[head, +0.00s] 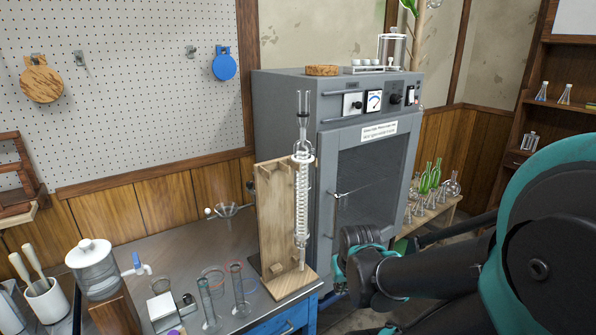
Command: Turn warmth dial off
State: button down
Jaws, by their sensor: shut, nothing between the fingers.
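A grey oven-like cabinet (290,125) stands against the wall, with a control panel along its upper front. The panel has a dial on a white plate (353,104), a round gauge with a blue arc (374,101), a dark knob (396,99) and a switch (410,95). I cannot tell from the labels which one is the warmth dial, and the settings are too small to read. My gripper (345,272) is at the end of my arm, low in front of the cabinet door and well below the panel. It is shut and touches no dial; its fingertips are hard to make out.
A wooden stand with a glass coil condenser (301,205) rises from the bench at the cabinet's left front. The cabinet door (370,175) is closed, with a handle at its left. Glassware (240,290) crowds the bench. A low shelf with flasks (432,205) stands right of the cabinet.

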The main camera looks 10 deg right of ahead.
aim_at(395, 99)
jog(key=i+l+u, duration=0.1)
jog(key=l+u, duration=0.65)
jog(key=l, duration=0.2)
jog(key=l+u, duration=0.1)
jog(key=l, duration=1)
jog(key=k+l+u, duration=0.1)
jog(key=l, duration=0.95)
